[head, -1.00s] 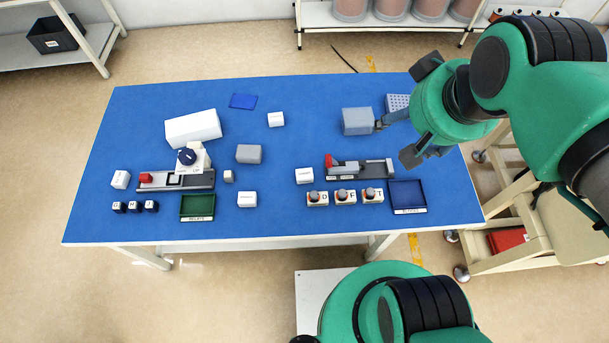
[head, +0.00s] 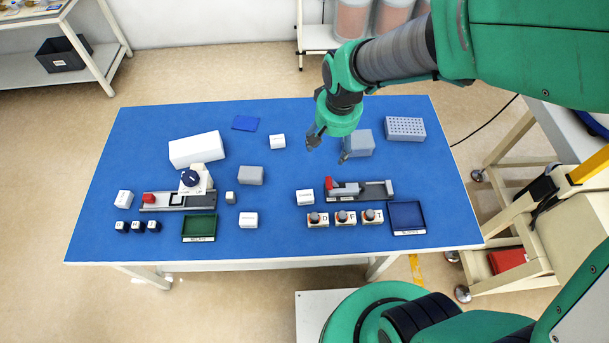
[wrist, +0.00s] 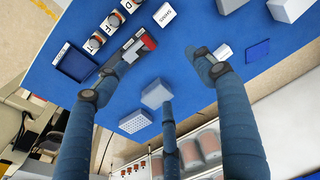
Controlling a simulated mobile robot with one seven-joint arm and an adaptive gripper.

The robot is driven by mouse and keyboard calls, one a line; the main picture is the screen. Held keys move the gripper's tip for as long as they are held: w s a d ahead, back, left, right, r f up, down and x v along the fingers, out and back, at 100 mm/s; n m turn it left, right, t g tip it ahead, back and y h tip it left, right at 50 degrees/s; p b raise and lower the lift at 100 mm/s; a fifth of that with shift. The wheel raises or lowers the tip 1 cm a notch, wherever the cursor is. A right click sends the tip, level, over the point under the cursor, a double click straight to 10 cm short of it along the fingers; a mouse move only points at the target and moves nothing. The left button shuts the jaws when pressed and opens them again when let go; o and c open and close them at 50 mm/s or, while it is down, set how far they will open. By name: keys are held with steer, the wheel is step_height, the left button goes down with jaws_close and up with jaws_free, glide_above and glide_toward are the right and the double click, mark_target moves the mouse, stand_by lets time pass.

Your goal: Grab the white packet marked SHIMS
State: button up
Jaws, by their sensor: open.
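A small white packet (head: 305,197) lies on the blue table, left of the grey fixture with the red block. In the wrist view, this packet (wrist: 165,14) is at the top edge and its dark lettering appears to read SHIMS. My gripper (head: 328,146) is open and empty, above the table beside the grey box and farther back than the packet. In the wrist view its spread fingers (wrist: 160,78) have nothing between them that they touch; the packet is beyond them.
Other white packets lie at the back (head: 278,141), front (head: 248,220) and left (head: 124,199). A grey box (head: 358,143) is close to my gripper. The fixture (head: 362,190), lettered button blocks (head: 345,218) and blue tray (head: 408,217) are right of the packet.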

steer(key=g, duration=0.2)
glide_above(305, 195)
step_height(305, 195, down, 17)
steer(key=shift+w+d+r+p, duration=0.1)
steer(key=shift+d+r+p, duration=0.1)
steer(key=shift+p, duration=0.25)
steer(key=shift+f, duration=0.1)
steer(key=shift+f+b, duration=0.55)
steer(key=shift+f, duration=3.65)
steer(key=shift+a+f+b, duration=0.15)
steer(key=shift+f+b, duration=0.3)
steer(key=shift+f, duration=2.15)
steer(key=c, duration=1.5)
